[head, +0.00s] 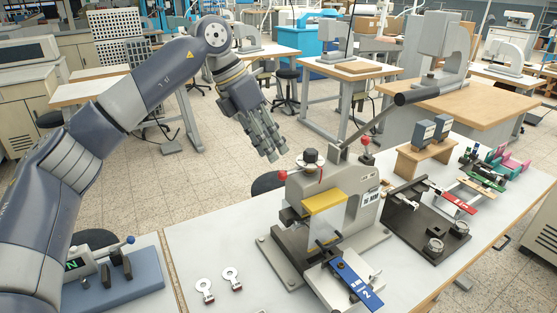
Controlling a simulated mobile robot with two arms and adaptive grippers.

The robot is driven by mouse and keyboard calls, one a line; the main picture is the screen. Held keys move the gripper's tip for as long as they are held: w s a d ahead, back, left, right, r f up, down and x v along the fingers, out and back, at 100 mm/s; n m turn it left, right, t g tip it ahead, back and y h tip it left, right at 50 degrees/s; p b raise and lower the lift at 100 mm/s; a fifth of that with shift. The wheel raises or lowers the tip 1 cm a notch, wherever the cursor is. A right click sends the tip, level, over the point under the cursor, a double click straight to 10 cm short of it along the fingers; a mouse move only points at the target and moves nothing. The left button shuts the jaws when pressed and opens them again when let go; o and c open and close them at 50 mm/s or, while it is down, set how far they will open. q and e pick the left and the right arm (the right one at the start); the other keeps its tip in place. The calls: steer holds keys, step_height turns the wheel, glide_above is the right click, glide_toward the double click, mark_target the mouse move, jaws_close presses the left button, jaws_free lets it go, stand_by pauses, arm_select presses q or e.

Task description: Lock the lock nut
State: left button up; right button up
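A grey foil stamping press (302,208) stands on the white table, with a long black-handled lever (425,92) rising to the right. On its top is a dark round knob or nut (310,157). A red ball knob (282,174) sits at its left and another red ball knob (365,141) at its right. I cannot tell for sure which part is the lock nut. My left gripper (274,155) hangs in the air up and left of the press top, fingers pointing down, touching nothing. Its finger gap is unclear from this angle. My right gripper is out of view.
A yellow plate (324,202) and a blue tag marked 2 (353,281) are on the press front. Two key-like tags (232,278) lie left of it. A dark fixture (425,220) and a wooden stand (424,155) stand at right. A blue-grey block (125,281) is at lower left.

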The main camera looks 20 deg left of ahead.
arm_select(q)
steer(key=shift+v, duration=2.8)
